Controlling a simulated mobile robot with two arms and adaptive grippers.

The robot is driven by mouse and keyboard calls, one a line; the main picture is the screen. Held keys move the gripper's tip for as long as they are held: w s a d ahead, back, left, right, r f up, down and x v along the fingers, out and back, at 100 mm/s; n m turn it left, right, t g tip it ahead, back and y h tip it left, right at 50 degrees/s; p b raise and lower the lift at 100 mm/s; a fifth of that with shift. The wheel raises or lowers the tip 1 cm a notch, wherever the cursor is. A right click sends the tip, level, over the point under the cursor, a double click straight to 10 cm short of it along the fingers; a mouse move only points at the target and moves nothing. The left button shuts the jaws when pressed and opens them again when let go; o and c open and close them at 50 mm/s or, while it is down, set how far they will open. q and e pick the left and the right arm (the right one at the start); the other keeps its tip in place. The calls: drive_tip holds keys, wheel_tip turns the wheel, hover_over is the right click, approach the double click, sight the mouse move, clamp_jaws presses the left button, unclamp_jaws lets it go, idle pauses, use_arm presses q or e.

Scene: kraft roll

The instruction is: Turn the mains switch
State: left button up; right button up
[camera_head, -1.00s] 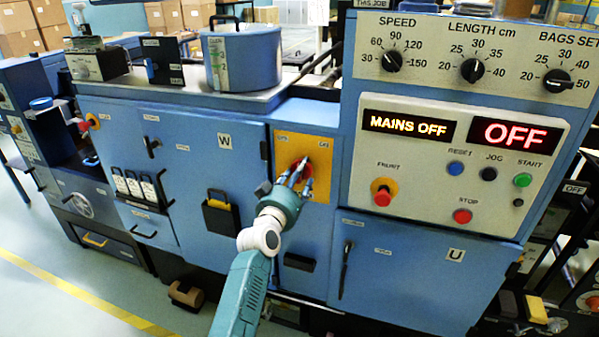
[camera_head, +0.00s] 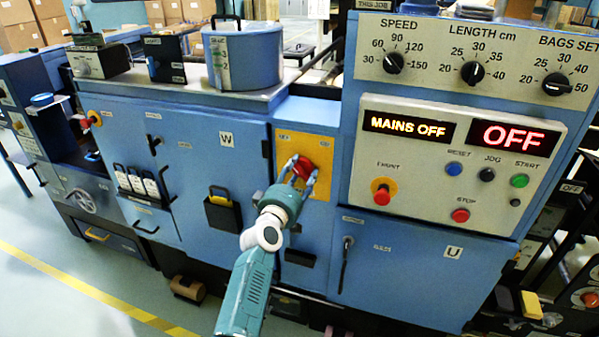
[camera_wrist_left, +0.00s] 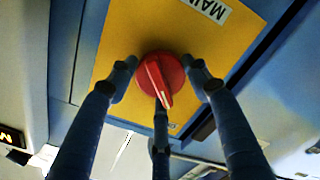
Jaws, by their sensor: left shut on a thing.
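The mains switch is a red rotary knob (camera_head: 302,169) with a white pointer line on a yellow plate (camera_head: 318,147) on the blue machine front. My left gripper (camera_head: 304,178) is at the knob, its fingers spread around it and closed on it. In the left wrist view the fingers stand on either side of the knob (camera_wrist_left: 160,76) and one below it, and the pointer line slants. The plate's label is partly cut off there. The display (camera_head: 408,125) reads MAINS OFF. My right gripper is not in view.
A second display (camera_head: 515,137) reads OFF. The control panel right of the switch has a red button on yellow (camera_head: 382,192) and a red stop button (camera_head: 460,215). The floor in front shows a yellow line.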

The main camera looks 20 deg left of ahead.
use_arm(q)
drive_tip(key=shift+o, duration=0.3)
drive_tip(key=shift+s+d+f+n, duration=0.1)
drive_tip(key=shift+d+f+n, duration=0.25)
drive_tip(key=shift+f, duration=0.25)
drive_tip(key=o, duration=1.1)
drive_tip(key=shift+d, duration=0.1)
drive_tip(key=shift+r, duration=0.15)
drive_tip(key=shift+r, duration=0.15)
drive_tip(key=s, duration=1.2)
drive_tip(key=shift+a, duration=0.3)
drive_tip(key=shift+w, duration=0.1)
